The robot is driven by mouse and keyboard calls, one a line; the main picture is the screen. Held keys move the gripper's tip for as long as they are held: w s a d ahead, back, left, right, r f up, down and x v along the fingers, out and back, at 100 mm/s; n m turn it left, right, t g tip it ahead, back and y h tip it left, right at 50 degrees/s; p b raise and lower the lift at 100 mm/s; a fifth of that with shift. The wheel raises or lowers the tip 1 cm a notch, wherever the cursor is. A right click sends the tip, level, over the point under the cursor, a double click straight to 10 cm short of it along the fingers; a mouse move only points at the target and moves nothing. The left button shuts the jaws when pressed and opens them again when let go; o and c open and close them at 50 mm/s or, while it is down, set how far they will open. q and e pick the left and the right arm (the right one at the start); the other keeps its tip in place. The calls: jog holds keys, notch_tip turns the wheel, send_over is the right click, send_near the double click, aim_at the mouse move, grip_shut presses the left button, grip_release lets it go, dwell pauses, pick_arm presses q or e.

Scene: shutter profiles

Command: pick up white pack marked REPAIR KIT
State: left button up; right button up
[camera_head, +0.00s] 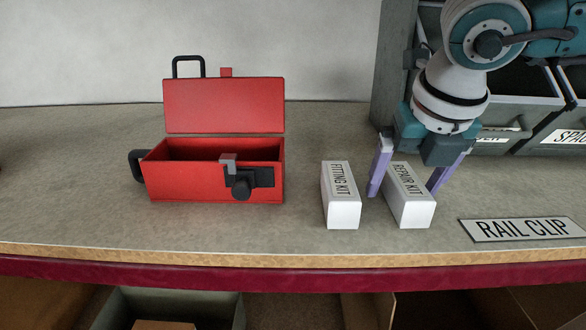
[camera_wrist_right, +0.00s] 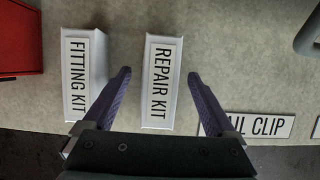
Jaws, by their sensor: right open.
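The white pack marked REPAIR KIT (camera_head: 413,208) lies on the bench, right of the middle in the head view. Its label faces up in the right wrist view (camera_wrist_right: 162,80). My right gripper (camera_head: 403,193) is open, with one purple finger on each side of this pack. My left gripper is not in view.
A white FITTING KIT pack (camera_head: 341,200) lies close left of my right gripper. A RAIL CLIP plate (camera_head: 522,230) lies to the right. An open red toolbox (camera_head: 215,185) stands further left. Grey drawers (camera_head: 500,130) stand behind my arm. The bench's red front edge (camera_head: 300,275) is near.

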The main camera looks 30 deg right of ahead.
jog(key=shift+f+b, duration=0.3)
jog(key=shift+b, duration=0.05)
dwell(0.5)
grip_shut()
dwell(0.6)
